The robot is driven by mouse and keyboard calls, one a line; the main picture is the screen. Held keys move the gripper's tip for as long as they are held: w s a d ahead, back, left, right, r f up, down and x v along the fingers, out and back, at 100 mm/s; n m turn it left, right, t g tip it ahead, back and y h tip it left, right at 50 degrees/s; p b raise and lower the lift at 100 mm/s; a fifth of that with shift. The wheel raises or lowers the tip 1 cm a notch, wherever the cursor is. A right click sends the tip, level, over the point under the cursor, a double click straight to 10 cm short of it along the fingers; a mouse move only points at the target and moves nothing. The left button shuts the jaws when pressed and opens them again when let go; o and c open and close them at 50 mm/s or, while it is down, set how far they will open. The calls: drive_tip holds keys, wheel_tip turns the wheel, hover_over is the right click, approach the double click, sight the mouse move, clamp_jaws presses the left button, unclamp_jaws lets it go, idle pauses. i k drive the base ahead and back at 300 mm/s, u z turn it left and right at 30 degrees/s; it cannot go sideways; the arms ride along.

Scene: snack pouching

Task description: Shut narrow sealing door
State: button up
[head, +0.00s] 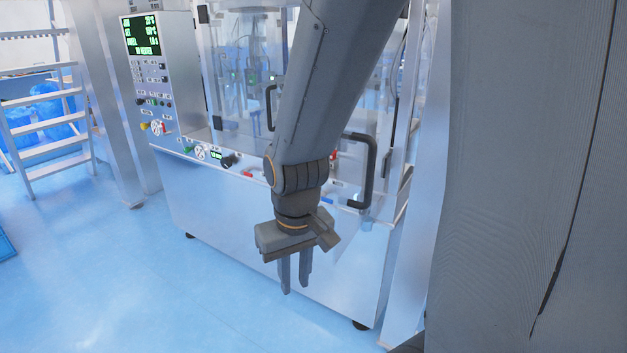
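The packing machine has clear door panels above a steel lower cabinet. A large black door handle (368,172) stands out at the right of my arm, on a clear panel that seems swung out toward me. My arm hides much of this panel, so its angle is hard to tell. A second black handle (269,108) shows left of my arm on another clear panel (240,75). My gripper (295,282) hangs in front of the lower cabinet, below both handles and apart from them. Its two fingers point down with a narrow gap between them, holding nothing.
A control panel (151,75) with a green display stands at the left of the machine. Knobs and a small readout line the cabinet's top edge (213,155). A white step ladder (47,115) stands at far left. The blue floor (110,290) in front is clear.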

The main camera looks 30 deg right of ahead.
sight(379, 162)
drive_tip(key=u, duration=0.8)
drive_tip(key=k, duration=1.1)
drive_tip(key=z, duration=2.05)
